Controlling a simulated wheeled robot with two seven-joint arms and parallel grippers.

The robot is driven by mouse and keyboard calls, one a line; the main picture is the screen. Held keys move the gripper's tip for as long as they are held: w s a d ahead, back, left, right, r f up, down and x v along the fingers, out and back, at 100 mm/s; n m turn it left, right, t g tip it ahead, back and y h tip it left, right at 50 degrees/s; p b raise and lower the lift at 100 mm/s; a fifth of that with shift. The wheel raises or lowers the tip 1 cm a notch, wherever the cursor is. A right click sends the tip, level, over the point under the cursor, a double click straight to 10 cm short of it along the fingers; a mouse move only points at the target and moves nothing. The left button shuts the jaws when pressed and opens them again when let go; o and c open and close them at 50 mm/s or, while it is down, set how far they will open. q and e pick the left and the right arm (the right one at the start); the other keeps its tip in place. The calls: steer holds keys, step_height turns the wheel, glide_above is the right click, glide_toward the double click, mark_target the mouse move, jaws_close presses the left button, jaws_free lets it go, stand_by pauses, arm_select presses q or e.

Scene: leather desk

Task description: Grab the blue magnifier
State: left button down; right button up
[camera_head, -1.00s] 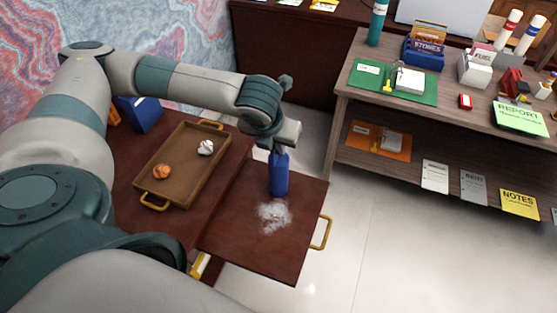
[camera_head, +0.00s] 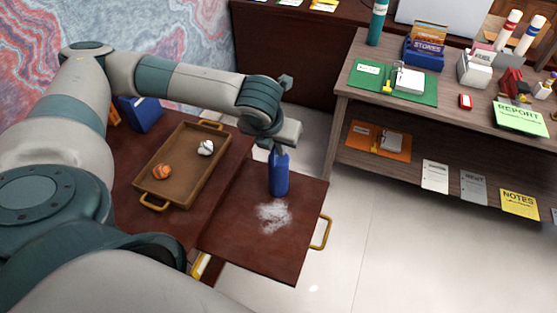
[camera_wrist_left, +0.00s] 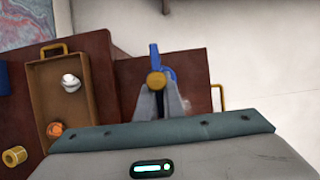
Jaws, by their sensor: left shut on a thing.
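A dark blue, upright bottle-like thing (camera_head: 279,175) stands on the pulled-out dark red board at the middle of the head view. No lens or round magnifier frame can be made out on it. My left gripper (camera_head: 279,151) is above it and shut on its top. In the left wrist view, the blue thing (camera_wrist_left: 167,62) shows beyond the fingertips of my left gripper (camera_wrist_left: 158,88), with a round gold part (camera_wrist_left: 157,80) between them. The fingers hide part of it. My right gripper is not in view.
A whitish patch (camera_head: 273,217) lies on the board (camera_head: 245,235) in front of the blue thing. A brown tray (camera_head: 166,193) with an orange ball (camera_head: 162,172) and a white crumpled ball (camera_head: 206,148) is to the left. A wooden shelf (camera_head: 345,100) stands at right.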

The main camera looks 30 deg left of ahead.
arm_select(q)
steer(key=shift+r, duration=0.1)
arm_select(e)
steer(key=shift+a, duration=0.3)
arm_select(q)
steer(key=shift+r, duration=0.1)
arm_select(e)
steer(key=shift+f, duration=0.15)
